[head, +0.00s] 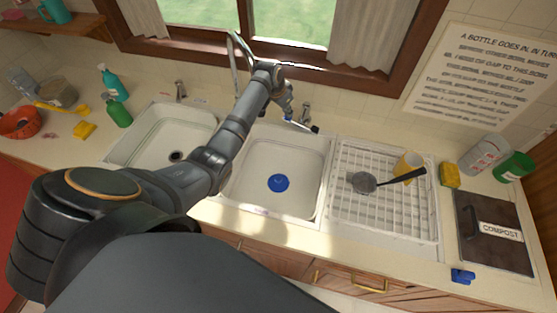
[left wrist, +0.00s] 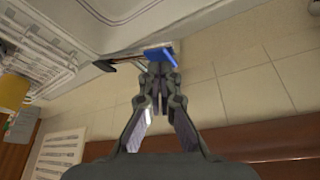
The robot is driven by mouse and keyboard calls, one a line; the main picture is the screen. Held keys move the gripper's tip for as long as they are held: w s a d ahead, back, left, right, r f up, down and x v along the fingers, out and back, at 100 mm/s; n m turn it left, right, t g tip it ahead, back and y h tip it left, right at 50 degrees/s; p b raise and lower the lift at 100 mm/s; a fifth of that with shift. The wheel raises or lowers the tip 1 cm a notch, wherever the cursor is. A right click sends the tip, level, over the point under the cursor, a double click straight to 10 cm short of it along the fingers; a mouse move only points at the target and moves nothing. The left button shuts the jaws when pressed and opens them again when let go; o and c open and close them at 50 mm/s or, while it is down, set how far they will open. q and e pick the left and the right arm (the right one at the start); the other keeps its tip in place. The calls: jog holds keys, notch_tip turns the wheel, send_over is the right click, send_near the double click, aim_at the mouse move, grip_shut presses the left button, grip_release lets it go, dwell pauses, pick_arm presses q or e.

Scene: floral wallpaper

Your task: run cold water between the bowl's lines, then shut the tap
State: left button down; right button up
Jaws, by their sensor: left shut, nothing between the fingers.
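The right sink bowl (head: 311,185) has a blue disc (head: 279,183) on its floor; I see no clear water surface or lines in it. A tall curved metal spout (head: 237,50) stands behind my left arm. A short metal fitting (head: 306,112) stands at the bowl's back edge. My left gripper (head: 288,114) is there, shut and empty, beside a small blue part. In the left wrist view this blue part (left wrist: 160,53) sits right at the fingertips (left wrist: 158,72); I cannot tell whether they touch. No stream of water shows. My right gripper is out of view.
The left bowl (head: 125,150) has an open dark drain. Green bottles (head: 118,112) stand at the left. The window and wall are close behind the gripper.

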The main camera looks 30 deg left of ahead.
aim_at(287, 118)
pick_arm(q)
jog(key=shift+f+b, duration=0.75)
jog(key=shift+f, duration=0.9)
notch_tip(287, 118, up, 6)
jog(key=p, duration=0.6)
jog(key=shift+f, duration=0.2)
jog(key=shift+s+r, duration=0.1)
jog(key=shift+r, duration=0.45)
jog(key=shift+d+b, duration=0.1)
jog(key=shift+b, duration=0.2)
jog(key=w+d, duration=0.1)
jog(key=d, duration=0.2)
jog(key=w+d, duration=0.1)
jog(key=d, duration=0.3)
jog(key=w+d, duration=0.1)
jog(key=d, duration=0.2)
jog(key=shift+d+f, duration=0.1)
jog(key=shift+d, duration=0.25)
jog(key=shift+a, duration=0.1)
jog(key=shift+f, duration=0.1)
